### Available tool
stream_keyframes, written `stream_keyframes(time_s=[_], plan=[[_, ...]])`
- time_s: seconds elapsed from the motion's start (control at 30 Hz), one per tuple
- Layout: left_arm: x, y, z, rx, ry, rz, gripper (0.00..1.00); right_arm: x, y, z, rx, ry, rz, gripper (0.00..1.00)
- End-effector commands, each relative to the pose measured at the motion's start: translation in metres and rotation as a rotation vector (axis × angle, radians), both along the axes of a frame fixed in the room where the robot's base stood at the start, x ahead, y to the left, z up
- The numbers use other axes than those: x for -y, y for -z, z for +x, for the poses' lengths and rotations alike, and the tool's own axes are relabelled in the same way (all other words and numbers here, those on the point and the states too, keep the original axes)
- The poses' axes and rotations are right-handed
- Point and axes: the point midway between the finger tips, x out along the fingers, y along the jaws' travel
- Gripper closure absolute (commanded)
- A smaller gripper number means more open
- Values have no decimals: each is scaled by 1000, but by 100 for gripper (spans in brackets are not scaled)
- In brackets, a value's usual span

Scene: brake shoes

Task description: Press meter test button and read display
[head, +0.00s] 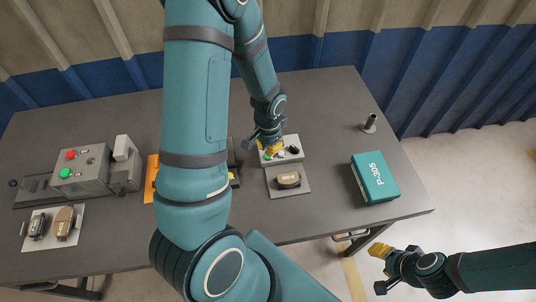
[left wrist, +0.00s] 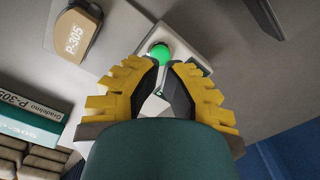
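The meter (head: 295,158) is a small pale box on the table, with a green button, a white part and a black part on top. The green button (left wrist: 159,53) shows bright just beyond my left fingertips in the left wrist view. My left gripper (head: 268,149) is over the left part of the meter, its yellow fingers drawn together with nothing seen between them. Whether the tips touch the button I cannot tell. The fingers hide part of the meter top, and no readable display shows. My right gripper (head: 380,251) hangs beyond the table's front right edge; its finger gap is unclear.
A brown brake shoe (head: 289,179), marked P-305, lies on a grey plate before the meter. A teal P-305 box (head: 375,178) stands right. A grey control box (head: 80,170) and two shoes on a pale plate are left. My left arm hides the table's middle.

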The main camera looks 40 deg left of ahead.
Motion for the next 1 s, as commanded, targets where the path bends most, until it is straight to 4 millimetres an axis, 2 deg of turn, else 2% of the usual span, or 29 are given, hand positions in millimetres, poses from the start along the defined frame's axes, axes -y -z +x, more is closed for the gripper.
stream_keyframes(time_s=[1.0], plan=[[0,19,0,0,0,0,100,0,17,0,0,0,0,53]])
